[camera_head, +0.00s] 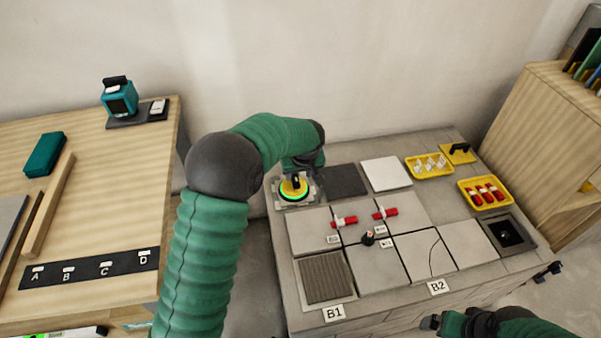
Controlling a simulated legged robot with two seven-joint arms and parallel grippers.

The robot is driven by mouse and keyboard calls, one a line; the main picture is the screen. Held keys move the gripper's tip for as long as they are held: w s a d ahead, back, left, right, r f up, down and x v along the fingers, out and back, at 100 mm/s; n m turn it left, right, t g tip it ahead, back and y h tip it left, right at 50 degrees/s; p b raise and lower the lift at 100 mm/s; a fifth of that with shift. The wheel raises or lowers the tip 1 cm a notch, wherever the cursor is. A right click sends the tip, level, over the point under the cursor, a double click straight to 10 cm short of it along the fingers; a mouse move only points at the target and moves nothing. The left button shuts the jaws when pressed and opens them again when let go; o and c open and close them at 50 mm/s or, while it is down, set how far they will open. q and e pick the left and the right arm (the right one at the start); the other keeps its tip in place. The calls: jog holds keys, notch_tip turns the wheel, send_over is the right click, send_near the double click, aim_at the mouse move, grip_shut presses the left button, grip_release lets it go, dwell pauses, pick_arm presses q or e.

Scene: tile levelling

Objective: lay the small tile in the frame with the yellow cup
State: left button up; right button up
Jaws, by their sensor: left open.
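The yellow cup (293,190), a round suction cup with a bright green ring and a dark handle, sits at the left back of the bench. A small grey tile (306,200) shows around its edge, mostly covered by the cup. My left gripper (297,176) is open, right over the cup's handle; I cannot tell whether its fingers touch it. A dark square frame (525,235) with a recessed middle lies at the bench's right end. My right gripper (432,322) is low at the front, away from these; its jaws are too small to read.
Grey tiles cover the bench (289,255), with red-handled clips (344,221) and a dark knob (368,238) on them. Yellow trays (466,200) stand at the back right. A wooden table (100,210) is at the left, a wooden cabinet (535,125) at the right.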

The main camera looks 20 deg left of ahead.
aim_at(296, 184)
pick_arm(q)
jog(key=b+x, duration=0.3)
jog(key=x, duration=0.7)
jog(key=shift+w+a+f, duration=0.1)
jog(key=shift+w+f, duration=0.05)
jog(key=shift+f, duration=0.2)
jog(key=shift+c, duration=0.2)
grip_shut()
dwell(0.5)
dwell(0.6)
jog(key=shift+o, duration=0.2)
grip_release()
